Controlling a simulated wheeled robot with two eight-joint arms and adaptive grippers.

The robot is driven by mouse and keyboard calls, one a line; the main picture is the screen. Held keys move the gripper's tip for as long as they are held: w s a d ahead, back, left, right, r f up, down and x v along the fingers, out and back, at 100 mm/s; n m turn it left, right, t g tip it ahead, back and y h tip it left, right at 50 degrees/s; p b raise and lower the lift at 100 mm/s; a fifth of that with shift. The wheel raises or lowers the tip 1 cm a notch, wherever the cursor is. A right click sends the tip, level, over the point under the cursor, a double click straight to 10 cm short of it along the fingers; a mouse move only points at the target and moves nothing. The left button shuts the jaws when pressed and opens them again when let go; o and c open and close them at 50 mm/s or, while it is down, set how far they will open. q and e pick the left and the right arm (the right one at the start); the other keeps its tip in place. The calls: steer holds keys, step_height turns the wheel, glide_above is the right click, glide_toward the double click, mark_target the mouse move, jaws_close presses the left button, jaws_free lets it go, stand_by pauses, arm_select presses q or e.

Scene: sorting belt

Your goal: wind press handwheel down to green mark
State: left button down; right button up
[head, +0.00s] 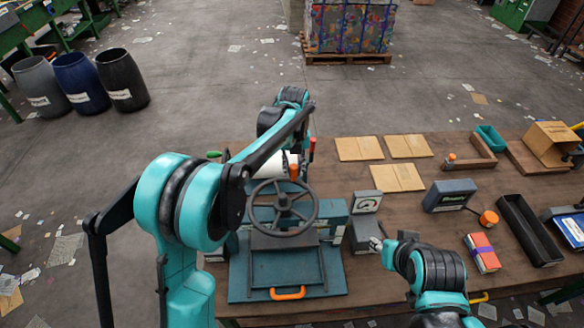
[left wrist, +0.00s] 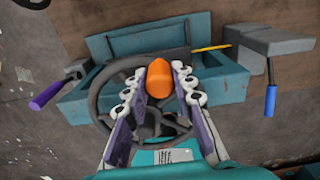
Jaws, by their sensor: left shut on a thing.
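The press (head: 318,262) is a blue-grey machine on the brown table, with a dark spoked handwheel (head: 284,207) on top. An orange knob (left wrist: 158,78) stands on the wheel's rim; it also shows at the wheel's far side in the head view. My left gripper (left wrist: 159,92) is shut on this knob, its two fingers on either side of it. I cannot make out a green mark.
A gauge box (head: 366,202) stands right of the press. An orange handle (head: 287,293) is at the press front.

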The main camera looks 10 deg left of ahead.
arm_select(q)
steer(key=shift+d, duration=0.25)
steer(key=c, duration=1.5)
jaws_free()
steer(key=shift+o, duration=1.2)
steer(key=shift+d, duration=0.1)
steer(key=shift+r, duration=0.15)
step_height(320, 180, up, 12)
steer(key=shift+s+f, duration=0.1)
steer(key=shift+f, duration=0.1)
